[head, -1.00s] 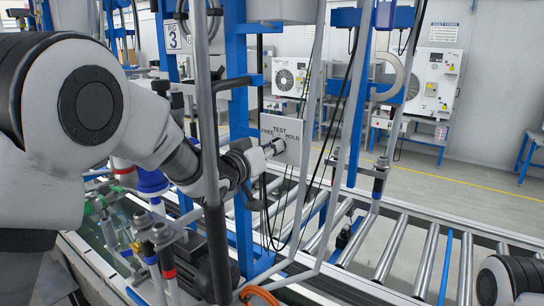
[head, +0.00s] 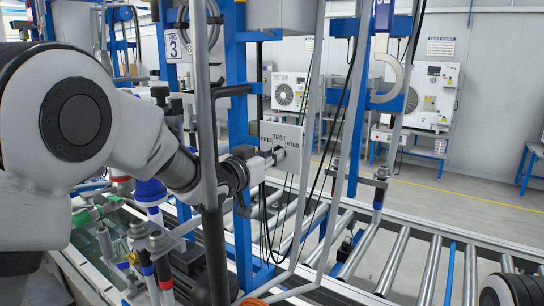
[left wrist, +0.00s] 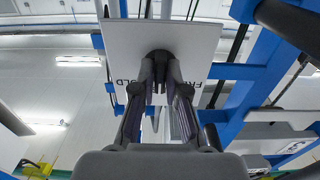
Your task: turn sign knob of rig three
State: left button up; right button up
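The white test sign (head: 293,160) of rig three reads TEST at the top, FREE at left and HOLD at right. In the left wrist view the sign (left wrist: 125,48) fills the upper middle, with its lettering upside down. Its round black knob (left wrist: 160,55) sits between my left fingertips, which look closed on its sides. In the head view my left gripper (head: 275,155) reaches the sign's face from the left and mostly covers the knob. I cannot tell which word the knob points to. My right gripper is not in view.
A RIG 3 label (head: 174,46) hangs on the blue frame. A grey upright pole (head: 207,110) stands in front of my left wrist. A roller conveyor (head: 390,262) runs at lower right. Blue posts and hanging cables surround the sign. White units (head: 432,95) stand at the back wall.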

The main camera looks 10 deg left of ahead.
pick_arm(q)
jog(key=shift+o, duration=1.4)
jog(key=shift+w, duration=0.1)
jog(key=v, duration=1.2)
jog(key=shift+f, duration=0.15)
